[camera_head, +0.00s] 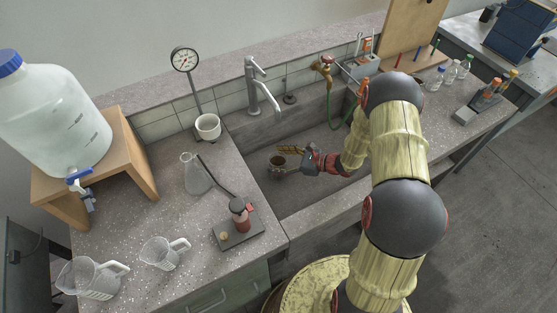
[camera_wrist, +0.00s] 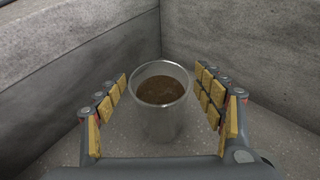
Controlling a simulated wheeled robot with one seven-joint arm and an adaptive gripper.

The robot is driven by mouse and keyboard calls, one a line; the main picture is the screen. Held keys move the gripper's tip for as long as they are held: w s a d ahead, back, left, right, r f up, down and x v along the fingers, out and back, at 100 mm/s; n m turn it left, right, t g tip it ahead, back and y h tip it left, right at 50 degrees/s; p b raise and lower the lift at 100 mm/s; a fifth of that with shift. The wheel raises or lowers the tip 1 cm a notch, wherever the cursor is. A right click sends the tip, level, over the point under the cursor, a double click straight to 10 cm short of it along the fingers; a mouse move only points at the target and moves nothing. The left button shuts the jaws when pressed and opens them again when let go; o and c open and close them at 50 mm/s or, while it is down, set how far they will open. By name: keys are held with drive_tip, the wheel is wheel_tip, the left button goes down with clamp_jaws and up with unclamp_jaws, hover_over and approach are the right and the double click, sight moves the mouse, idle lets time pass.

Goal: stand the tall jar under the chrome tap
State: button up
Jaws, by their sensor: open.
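The tall jar (camera_wrist: 160,118) is a greyish, glassy cylinder with brown contents. It stands upright on the sink floor near a corner, and in the head view the jar (camera_head: 277,170) is partly hidden by my gripper. My gripper (camera_head: 287,157) is open. In the wrist view its padded fingers (camera_wrist: 161,84) are spread on both sides of the jar, with a visible gap on each side. The chrome tap (camera_head: 253,82) rises from the back ledge, its spout over the sink, with the jar below it in the picture. I cannot tell whether the jar is exactly beneath the outlet.
The stone sink (camera_head: 318,142) has walls close behind the jar. A brass tap (camera_head: 324,65) with a green hose stands to the right.

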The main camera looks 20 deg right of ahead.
drive_tip(key=shift+d+r, duration=0.1)
drive_tip(key=shift+r, duration=0.15)
drive_tip(key=p+v, duration=0.3)
drive_tip(key=v, duration=0.9)
drive_tip(key=s+a+r+n+g+h, duration=0.1)
drive_tip(key=s+a+r+n+g, duration=0.2)
drive_tip(key=r, duration=0.4)
drive_tip(key=s+a+r+n+g+h, duration=0.1)
drive_tip(key=s+a+r+n, duration=0.1)
drive_tip(key=a+r+n, duration=0.3)
drive_tip(key=s+a+r+n+g, duration=0.25)
drive_tip(key=r+n, duration=0.25)
drive_tip(key=r, duration=0.3)
drive_tip(key=s+d+r+n+t+h, duration=0.1)
drive_tip(key=s+r+n+t+h, duration=0.3)
drive_tip(key=s+r+n+h, duration=0.4)
drive_tip(key=s+r+n, duration=0.4)
drive_tip(key=s+r, duration=0.3)
drive_tip(key=shift+d+r+n+h, duration=0.25)
drive_tip(key=shift+d+n+h, duration=0.05)
